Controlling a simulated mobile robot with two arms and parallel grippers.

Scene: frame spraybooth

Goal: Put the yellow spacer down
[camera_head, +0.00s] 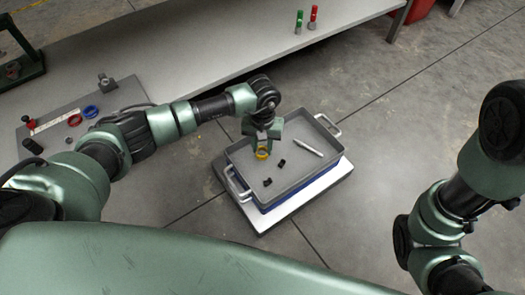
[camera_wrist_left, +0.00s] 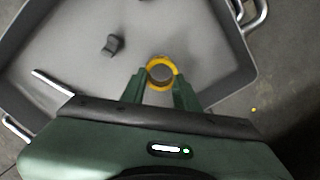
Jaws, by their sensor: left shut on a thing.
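The yellow spacer (camera_head: 262,154) is a small ring. It also shows in the left wrist view (camera_wrist_left: 161,72), between the fingertips. My left gripper (camera_head: 262,147) is shut on it, over the left part of a grey tray (camera_head: 312,175) with metal handles. In the left wrist view my left gripper (camera_wrist_left: 160,86) points down at the tray floor. I cannot tell whether the spacer touches the floor. My right arm stands at the right edge of the head view, but its gripper is out of view.
Two small black pieces (camera_head: 267,182) and a white rod (camera_head: 308,147) lie in the tray. The tray stands on a white-topped base on the concrete floor. At left, a grey board (camera_head: 50,139) holds red and blue rings (camera_head: 90,112). Behind is a long bench (camera_head: 180,50).

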